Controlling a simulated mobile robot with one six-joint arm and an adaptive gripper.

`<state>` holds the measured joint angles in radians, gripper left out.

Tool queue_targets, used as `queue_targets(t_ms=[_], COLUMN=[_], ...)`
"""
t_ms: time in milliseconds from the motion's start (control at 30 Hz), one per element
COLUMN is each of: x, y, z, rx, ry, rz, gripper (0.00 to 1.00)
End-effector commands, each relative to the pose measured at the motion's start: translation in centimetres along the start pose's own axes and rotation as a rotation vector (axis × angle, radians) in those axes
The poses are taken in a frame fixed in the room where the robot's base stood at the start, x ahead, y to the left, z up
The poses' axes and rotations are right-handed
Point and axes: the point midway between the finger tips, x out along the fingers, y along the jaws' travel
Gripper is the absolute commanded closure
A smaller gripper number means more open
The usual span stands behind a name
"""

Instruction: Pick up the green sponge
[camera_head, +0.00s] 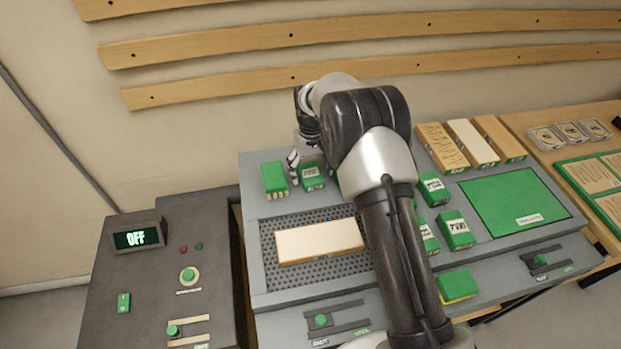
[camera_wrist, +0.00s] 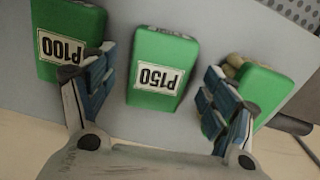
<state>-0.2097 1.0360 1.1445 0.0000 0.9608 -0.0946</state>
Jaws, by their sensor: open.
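A green block with a yellow lower layer (camera_head: 459,287), looking like a sponge, lies on the bench front right of my arm. It is apart from my gripper (camera_head: 301,163), which is at the back left of the bench. In the wrist view my gripper (camera_wrist: 158,80) is open, with nothing held. A green block labelled P150 (camera_wrist: 162,66) shows between the fingers; contact cannot be told. A green block labelled P100 (camera_wrist: 68,40) is beside the left finger. A green brush-like block with tan tufts (camera_wrist: 262,88) is partly behind the right finger; it also shows in the head view (camera_head: 273,177).
A pale wooden board (camera_head: 320,242) lies on the perforated panel. More green labelled blocks (camera_head: 455,229) and a green mat (camera_head: 513,200) are right of my arm. Wooden blocks (camera_head: 470,142) stand at the back. A control box with an OFF display (camera_head: 137,238) is left.

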Motion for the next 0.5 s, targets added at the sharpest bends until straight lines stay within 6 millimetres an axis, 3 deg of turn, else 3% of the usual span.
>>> queue_targets(t_ms=[100, 300, 500], x=[1.48, 1.43, 1.43], y=[0.01, 0.02, 0.02], z=[0.02, -0.01, 0.01], rx=[0.000, 0.000, 0.000], ry=[-0.001, 0.001, 0.000], rz=[0.000, 0.000, 0.000], gripper=[0.22, 0.22, 0.34])
